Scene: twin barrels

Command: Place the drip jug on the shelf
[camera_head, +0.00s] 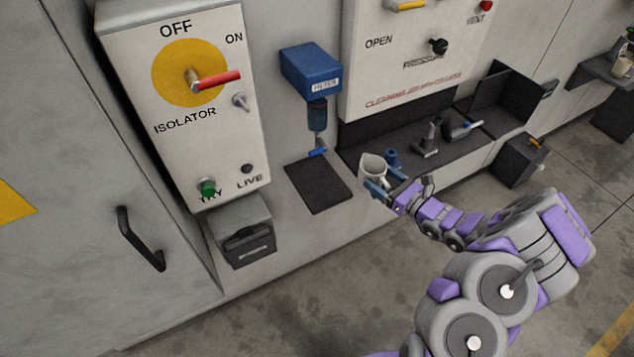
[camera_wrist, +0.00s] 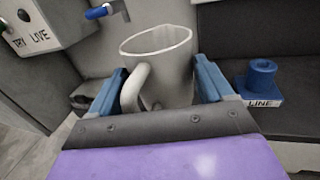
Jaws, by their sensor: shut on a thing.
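The drip jug (camera_head: 373,167) is a pale grey cup with a handle and an open top. My gripper (camera_head: 378,186) is shut on it and holds it close to upright, near the front edge of the counter. In the wrist view the jug (camera_wrist: 165,62) stands between the blue fingers, its handle toward the left finger. Its inside is mostly hidden. A dark shelf (camera_head: 590,76) is on the wall at the far right, apart from the jug, with a few small items on it.
Grey fittings (camera_head: 427,140) stand on the dark tray. The floor in front is clear.

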